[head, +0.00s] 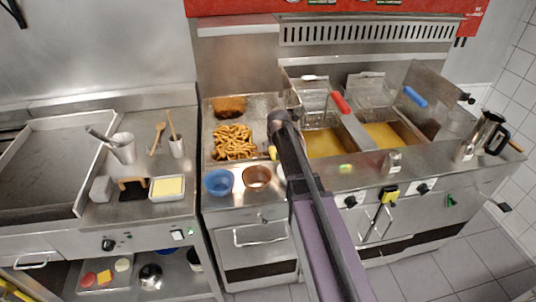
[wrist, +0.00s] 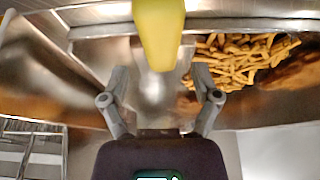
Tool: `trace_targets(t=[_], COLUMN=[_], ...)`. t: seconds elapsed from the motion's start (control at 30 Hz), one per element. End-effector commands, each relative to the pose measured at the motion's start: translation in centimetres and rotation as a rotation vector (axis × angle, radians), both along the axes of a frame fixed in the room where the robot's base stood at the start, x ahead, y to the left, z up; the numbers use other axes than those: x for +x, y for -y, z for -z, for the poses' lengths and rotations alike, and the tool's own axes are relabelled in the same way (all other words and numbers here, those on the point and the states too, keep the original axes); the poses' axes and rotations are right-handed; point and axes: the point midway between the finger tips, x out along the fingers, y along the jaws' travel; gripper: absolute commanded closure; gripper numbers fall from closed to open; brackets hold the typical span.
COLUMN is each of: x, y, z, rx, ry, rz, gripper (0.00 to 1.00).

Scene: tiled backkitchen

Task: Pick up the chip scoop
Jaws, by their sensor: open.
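The chip scoop shows by its yellow handle (wrist: 158,32) at the top middle of the wrist view. The handle's lower end appears between or just beyond my fingertips; I cannot tell the exact depth. A small bit of yellow handle (head: 272,153) shows in the head view beside the fries, partly behind my arm. My gripper (wrist: 160,78) is open, one finger on each side of the handle's line, with no visible contact. In the head view my arm hides the gripper and most of the scoop.
Fries (head: 235,142) lie in the steel chip tray beside the scoop. A blue bowl (head: 218,182) and a copper-coloured bowl (head: 257,177) stand in front. Fryer baskets with a red handle (head: 340,102) and a blue handle (head: 415,97) are to the right.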

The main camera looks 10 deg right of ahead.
Motion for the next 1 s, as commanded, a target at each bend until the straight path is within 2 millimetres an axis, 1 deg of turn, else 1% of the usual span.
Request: trace_targets(t=[0.03,0.1,0.4,0.57,1.0], x=[0.3,0.5,1.3,1.5,1.5], y=[-0.1,-0.1,-0.2,-0.2,-0.1], z=[0.8,1.4,3.3,3.6,3.5], rx=[0.0,0.0,0.0,0.0,0.0], ry=[0.0,0.0,0.0,0.0,0.0], rz=[0.0,0.0,0.001,0.001,0.002], gripper=[0.2,0.2,0.2,0.2,0.2])
